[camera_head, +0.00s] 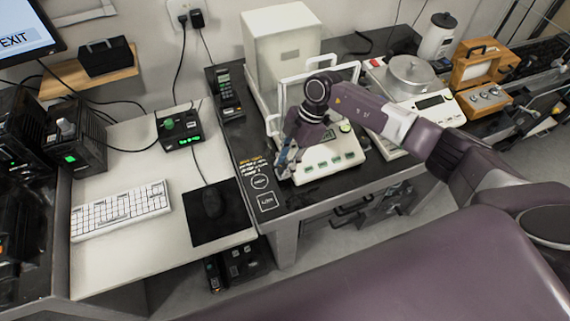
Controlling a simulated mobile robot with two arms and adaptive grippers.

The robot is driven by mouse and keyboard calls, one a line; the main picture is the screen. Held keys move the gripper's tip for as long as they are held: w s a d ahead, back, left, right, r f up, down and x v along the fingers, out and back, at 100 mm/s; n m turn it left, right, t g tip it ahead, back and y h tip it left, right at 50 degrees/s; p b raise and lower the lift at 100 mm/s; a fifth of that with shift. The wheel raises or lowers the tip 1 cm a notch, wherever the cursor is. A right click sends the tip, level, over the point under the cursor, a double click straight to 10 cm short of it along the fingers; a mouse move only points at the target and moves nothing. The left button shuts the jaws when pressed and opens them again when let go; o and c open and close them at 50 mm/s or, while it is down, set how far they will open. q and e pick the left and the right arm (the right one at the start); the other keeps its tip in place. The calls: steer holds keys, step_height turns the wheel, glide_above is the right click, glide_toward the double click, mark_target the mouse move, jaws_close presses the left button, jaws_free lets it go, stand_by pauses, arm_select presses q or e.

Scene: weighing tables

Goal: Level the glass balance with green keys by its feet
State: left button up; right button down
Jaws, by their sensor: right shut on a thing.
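The glass balance with green keys (335,163) stands on the dark weighing table, with a clear glass-framed shield (284,97) behind its sloped white front panel. My right arm reaches over it from the right and covers part of the shield and panel. My right gripper (285,167) points down at the balance's front left corner, shut on the foot there. The fingers hide the foot itself. The level bubble cannot be made out. My left gripper is not in view.
A second balance with a round metal pan (411,75) stands to the right, then a wooden-cased instrument (477,66). A black handset (227,91) lies left of the glass balance. A lower white desk holds a keyboard (120,209) and a mouse on a black mat (228,226).

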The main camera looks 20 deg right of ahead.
stand_by(0.3)
steer(key=c, duration=1.6)
jaws_free()
steer(key=v, duration=1.2)
steer(key=shift+r, duration=0.1)
steer(key=shift+a, duration=0.1)
steer(key=shift+c, duration=0.7)
